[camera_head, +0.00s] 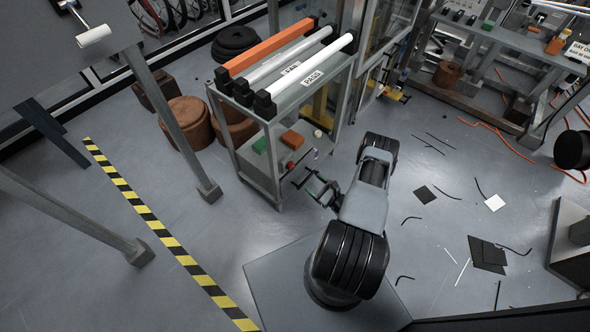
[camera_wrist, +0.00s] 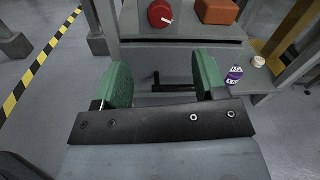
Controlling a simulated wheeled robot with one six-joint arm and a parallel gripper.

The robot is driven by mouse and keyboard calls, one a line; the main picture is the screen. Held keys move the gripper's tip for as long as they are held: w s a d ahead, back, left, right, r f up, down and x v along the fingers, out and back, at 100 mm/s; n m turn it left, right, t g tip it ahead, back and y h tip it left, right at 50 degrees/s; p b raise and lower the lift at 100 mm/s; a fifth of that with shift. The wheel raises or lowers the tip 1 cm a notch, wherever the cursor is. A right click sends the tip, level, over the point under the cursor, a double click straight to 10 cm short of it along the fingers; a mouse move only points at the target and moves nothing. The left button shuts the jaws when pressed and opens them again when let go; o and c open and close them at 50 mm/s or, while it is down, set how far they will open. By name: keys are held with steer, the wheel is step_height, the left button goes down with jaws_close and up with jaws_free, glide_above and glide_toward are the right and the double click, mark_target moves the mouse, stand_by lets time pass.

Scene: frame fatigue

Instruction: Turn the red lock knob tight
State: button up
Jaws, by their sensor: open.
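The red lock knob (camera_wrist: 160,14) shows at the top of the wrist view, with a white mark on its face. In the head view the knob (camera_head: 291,165) is a small red spot at the front of the grey cart. My gripper (camera_wrist: 156,75) has two green pads standing wide apart with nothing between them. The knob is beyond the pads and apart from them. In the head view my gripper (camera_head: 313,186) is beside the cart's front, just right of and below the knob.
The cart (camera_head: 242,142) carries orange, grey and white bars (camera_head: 308,71) on top. An orange-brown block (camera_wrist: 217,11) and a small purple-labelled bottle (camera_wrist: 234,75) are near the knob. A dark handle (camera_wrist: 172,86) shows between the pads. Cable scraps litter the floor at right.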

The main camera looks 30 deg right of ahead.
mark_target(292, 167)
steer(key=b+x, duration=0.2)
steer(key=x, duration=0.9)
steer(key=shift+a, duration=0.1)
steer(key=c, duration=0.9)
steer(key=shift+f+m+b, duration=0.1)
steer(key=shift+m+b, duration=0.4)
steer(key=shift+m, duration=0.1)
steer(key=shift+c, duration=0.2)
steer(key=shift+m, duration=0.4)
